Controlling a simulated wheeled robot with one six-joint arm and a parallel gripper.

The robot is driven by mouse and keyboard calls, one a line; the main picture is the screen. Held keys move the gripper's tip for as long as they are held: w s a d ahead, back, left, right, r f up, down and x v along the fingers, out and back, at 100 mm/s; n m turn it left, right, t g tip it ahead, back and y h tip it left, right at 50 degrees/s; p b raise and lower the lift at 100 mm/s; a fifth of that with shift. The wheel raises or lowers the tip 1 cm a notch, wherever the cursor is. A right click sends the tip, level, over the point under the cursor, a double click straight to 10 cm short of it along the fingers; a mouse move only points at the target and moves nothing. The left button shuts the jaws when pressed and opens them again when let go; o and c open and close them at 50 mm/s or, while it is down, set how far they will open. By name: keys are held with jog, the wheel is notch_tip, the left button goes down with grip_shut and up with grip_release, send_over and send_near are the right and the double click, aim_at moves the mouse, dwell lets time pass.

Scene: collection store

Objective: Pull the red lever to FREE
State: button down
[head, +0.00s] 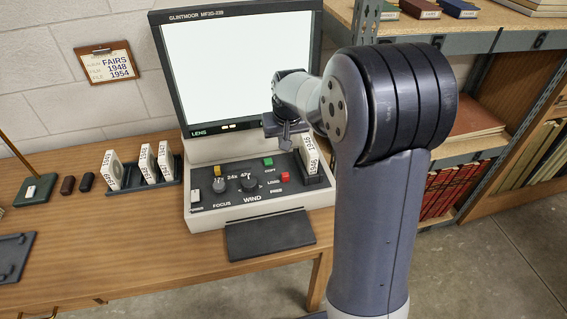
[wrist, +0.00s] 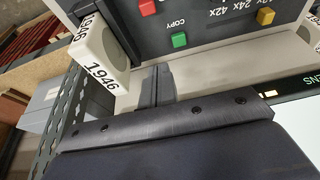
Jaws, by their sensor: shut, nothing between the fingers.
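The red lever (head: 285,177) is a small red block on the dark control panel of the microfilm reader (head: 262,203). It sits beside two small labels that seem to read LOAD and, below it, FREE; it is closer to the upper one. In the wrist view the red lever (wrist: 147,7) shows at the top edge, partly cut off. My gripper (head: 285,141) is shut and empty, above the back of the panel in front of the screen's lower edge, apart from the lever. Its fingers (wrist: 157,86) point toward the panel in the wrist view.
A white box marked 1946 (head: 310,157) stands right of the lever, close to my gripper. A rack (head: 130,184) of white boxes stands left. Metal shelving (head: 500,42) is at right.

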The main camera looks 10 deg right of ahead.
aim_at(285, 177)
jog(key=p+x, duration=0.1)
jog(key=x, duration=0.8)
jog(key=shift+f, duration=0.45)
jog(key=shift+s+r+p, duration=0.1)
jog(key=shift+s+p, duration=0.2)
jog(key=shift+s, duration=1.55)
